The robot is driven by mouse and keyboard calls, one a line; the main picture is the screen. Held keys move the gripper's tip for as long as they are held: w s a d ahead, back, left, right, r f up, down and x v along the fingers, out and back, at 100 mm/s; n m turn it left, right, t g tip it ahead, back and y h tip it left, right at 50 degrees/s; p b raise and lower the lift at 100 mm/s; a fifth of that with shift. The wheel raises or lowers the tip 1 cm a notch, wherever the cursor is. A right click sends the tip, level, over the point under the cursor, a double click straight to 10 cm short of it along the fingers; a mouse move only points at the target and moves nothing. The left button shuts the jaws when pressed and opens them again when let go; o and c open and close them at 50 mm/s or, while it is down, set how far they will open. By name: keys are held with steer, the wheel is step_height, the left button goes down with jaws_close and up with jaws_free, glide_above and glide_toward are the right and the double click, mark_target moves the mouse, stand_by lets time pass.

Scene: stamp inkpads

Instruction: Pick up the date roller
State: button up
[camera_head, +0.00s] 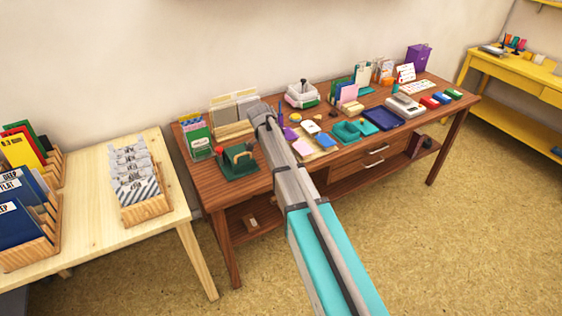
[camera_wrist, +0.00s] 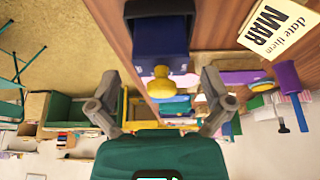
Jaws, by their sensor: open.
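In the wrist view, which looks upside down, a dark blue block with a yellow knob (camera_wrist: 160,50) stands on the brown table top. It may be the date roller, but I cannot read a label on it. My gripper (camera_wrist: 160,76) is open, one finger at each side of the picture, with the yellow knob lined up between them. I see no contact. In the head view my gripper (camera_head: 262,112) is over the left part of the brown desk (camera_head: 200,178); my arm hides what lies directly below it.
A card reading "date them MAR" (camera_wrist: 279,24) lies beside the block, near a purple handled object (camera_wrist: 289,82). A green stand (camera_head: 238,160) is left of my arm. Blue trays (camera_head: 384,118) and colored pads crowd the desk to the right. Open floor lies in front.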

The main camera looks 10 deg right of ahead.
steer(key=shift+b+x, duration=1)
steer(key=shift+x, duration=0.4)
steer(key=c, duration=1.3)
